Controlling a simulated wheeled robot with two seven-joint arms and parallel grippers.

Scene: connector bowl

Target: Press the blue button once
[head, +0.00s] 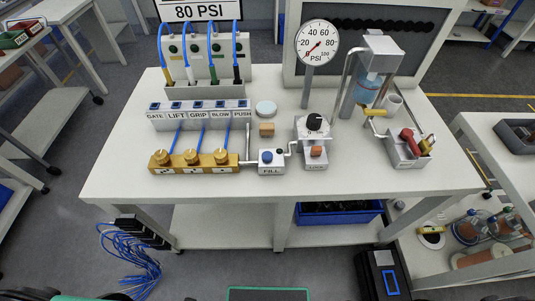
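A round blue button (267,156) sits on the upper face of a small white box labelled FILL (272,168), near the front middle of the table. A silver lever or fitting shows beside the box on each side. Nothing covers the button, and whether it is pressed in is too small to tell. Neither of my grippers shows in the head view.
Brass regulators (191,160) stand left of the FILL box. A LOCK box (313,155) with a black knob and orange button stands to its right. Behind are a labelled connector panel (200,115) and a gauge (317,43). The front table strip (230,187) is clear.

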